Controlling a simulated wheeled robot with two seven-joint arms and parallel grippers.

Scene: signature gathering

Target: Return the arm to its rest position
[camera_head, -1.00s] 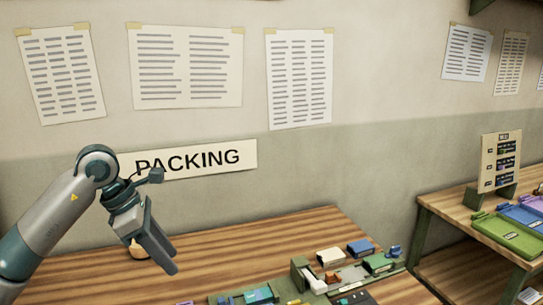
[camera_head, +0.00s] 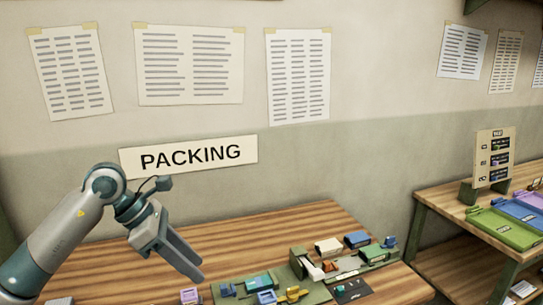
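My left arm comes in from the left edge. Its gripper (camera_head: 192,262) hangs over the left part of the wooden packing table (camera_head: 310,222), pointing down and to the right. Its fingers are seen almost edge-on, so the gap between them is unclear. I see nothing held in it. My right gripper is out of view.
Green trays with small parts (camera_head: 262,285) and a dark board (camera_head: 350,290) are at the table's front right. A side bench (camera_head: 440,202) on the right holds a green tray (camera_head: 500,228) and a display card (camera_head: 494,158). The table's back is clear.

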